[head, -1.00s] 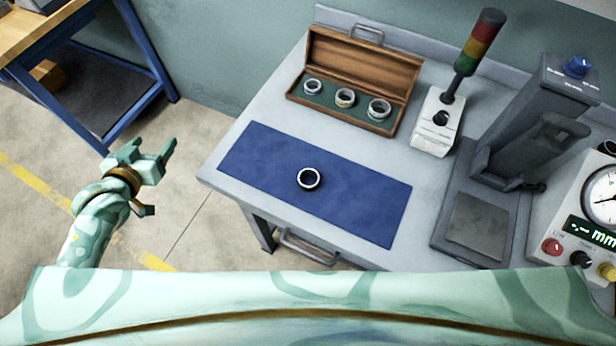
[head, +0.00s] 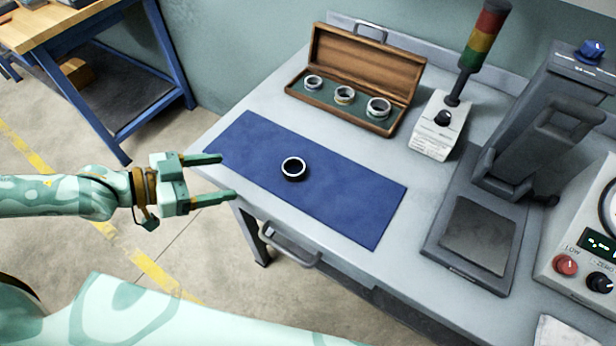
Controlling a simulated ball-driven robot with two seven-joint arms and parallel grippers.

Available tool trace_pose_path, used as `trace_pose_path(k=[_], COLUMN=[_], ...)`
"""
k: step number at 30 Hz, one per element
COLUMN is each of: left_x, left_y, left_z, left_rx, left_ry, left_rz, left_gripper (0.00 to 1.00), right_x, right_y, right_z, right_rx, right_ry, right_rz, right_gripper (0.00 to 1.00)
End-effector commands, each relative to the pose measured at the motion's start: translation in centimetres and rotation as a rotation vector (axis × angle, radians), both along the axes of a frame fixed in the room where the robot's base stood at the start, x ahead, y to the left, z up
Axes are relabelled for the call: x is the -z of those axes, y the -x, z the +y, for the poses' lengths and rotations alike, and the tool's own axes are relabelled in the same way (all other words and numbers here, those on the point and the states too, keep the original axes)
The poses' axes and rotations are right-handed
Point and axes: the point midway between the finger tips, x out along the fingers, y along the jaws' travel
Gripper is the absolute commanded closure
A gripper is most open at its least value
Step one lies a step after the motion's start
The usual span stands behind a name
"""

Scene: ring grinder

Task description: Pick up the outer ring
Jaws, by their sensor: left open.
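The outer ring (head: 293,177), a dark ring with a bright silver upper rim, lies flat on the blue mat (head: 350,205) on the grey workbench. My left gripper (head: 229,177) is open and empty at the left end of the mat. Its two green fingers point right toward the ring, one above the other in the picture, with a clear gap between fingertips and ring. My right gripper is not in view.
An open wooden case (head: 328,107) with three rings stands behind the mat. A signal tower (head: 440,122) and a grey press stand (head: 478,237) stand to the right, with a gauge box (head: 585,262) beyond. The mat around the ring is clear.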

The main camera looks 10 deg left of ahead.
Motion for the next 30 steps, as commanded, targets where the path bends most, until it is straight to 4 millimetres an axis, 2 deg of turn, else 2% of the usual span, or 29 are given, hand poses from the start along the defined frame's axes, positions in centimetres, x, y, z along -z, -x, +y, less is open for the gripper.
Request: trace_pose_path(k=[6, 12, 19, 24, 30], left_x=[1.8, 3.6, 4.6, 6.3, 6.9], left_y=[-2.8, -5.3, -6.4, -7.9, -8.9], left_z=[-3.8, -6.6, -8.0, -9.9, -11.0], left_rx=[0.004, 0.005, 0.004, 0.004, 0.004], left_ry=[0.003, -0.001, -0.005, -0.002, -0.007], left_rz=[-0.003, -0.003, -0.002, -0.001, -0.004], left_gripper=[0.27, 0.27, 0.27, 0.27, 0.27], right_x=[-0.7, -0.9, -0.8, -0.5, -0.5], right_y=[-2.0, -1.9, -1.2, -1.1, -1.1], right_z=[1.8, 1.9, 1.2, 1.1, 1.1], right_rx=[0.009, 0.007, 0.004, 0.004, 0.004], right_ry=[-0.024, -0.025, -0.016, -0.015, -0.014], right_rz=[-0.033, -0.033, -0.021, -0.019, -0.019], right_gripper=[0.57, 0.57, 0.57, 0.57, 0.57])
